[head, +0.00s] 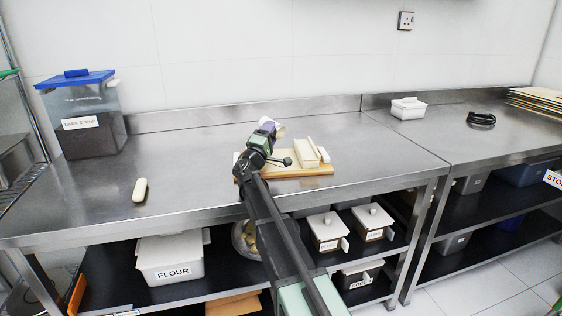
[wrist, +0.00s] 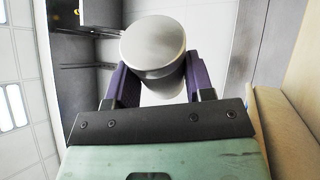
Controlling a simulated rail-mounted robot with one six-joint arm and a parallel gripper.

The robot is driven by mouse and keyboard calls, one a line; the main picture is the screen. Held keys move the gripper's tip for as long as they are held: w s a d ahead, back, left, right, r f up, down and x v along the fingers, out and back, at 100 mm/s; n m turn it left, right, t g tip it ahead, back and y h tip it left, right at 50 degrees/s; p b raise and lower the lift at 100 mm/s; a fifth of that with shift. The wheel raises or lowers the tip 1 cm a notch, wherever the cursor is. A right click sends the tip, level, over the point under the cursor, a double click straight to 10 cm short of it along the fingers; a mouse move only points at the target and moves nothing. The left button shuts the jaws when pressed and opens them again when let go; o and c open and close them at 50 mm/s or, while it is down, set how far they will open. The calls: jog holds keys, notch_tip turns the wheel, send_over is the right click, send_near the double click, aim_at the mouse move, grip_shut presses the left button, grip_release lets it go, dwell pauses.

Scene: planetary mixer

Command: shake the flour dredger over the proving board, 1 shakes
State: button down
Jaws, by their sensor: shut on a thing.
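My gripper (head: 268,127) is over the back left part of the wooden proving board (head: 288,177). In the wrist view my gripper (wrist: 156,88) has its two purple fingers shut on the flour dredger (wrist: 153,45), a pale round vessel with a smooth grey-white end. In the head view the dredger (head: 280,130) shows as a small pale shape, partly hidden by my gripper. It looks tilted, but its exact angle is unclear. My arm hides the board's left part. No falling flour is visible.
A pale block (head: 306,152) stands on the board. A cream rounded object (head: 140,190) lies on the steel bench to the left. A white lidded box (head: 408,108) is at the right.

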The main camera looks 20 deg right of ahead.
aim_at(275, 163)
jog(key=f+m, duration=0.1)
jog(key=d+f+m+g+y, duration=0.1)
jog(key=f, duration=0.1)
jog(key=f+m+g, duration=0.1)
jog(key=shift+s+d+f, duration=0.15)
jog(key=shift+s+f, duration=0.1)
jog(key=shift+f, duration=0.15)
notch_tip(275, 163, up, 2)
jog(key=shift+d+r+p, duration=0.1)
jog(key=shift+r+p, duration=0.1)
jog(key=shift+p, duration=1.05)
jog(key=shift+w+d+r+p, duration=0.1)
jog(key=shift+w+r+p, duration=0.35)
jog(key=shift+p, duration=0.35)
jog(key=shift+w+r+p, duration=0.2)
jog(key=shift+w+p, duration=0.2)
jog(key=shift+p, duration=0.05)
jog(key=shift+w, duration=0.3)
jog(key=shift+w+f, duration=0.1)
jog(key=shift+f, duration=0.1)
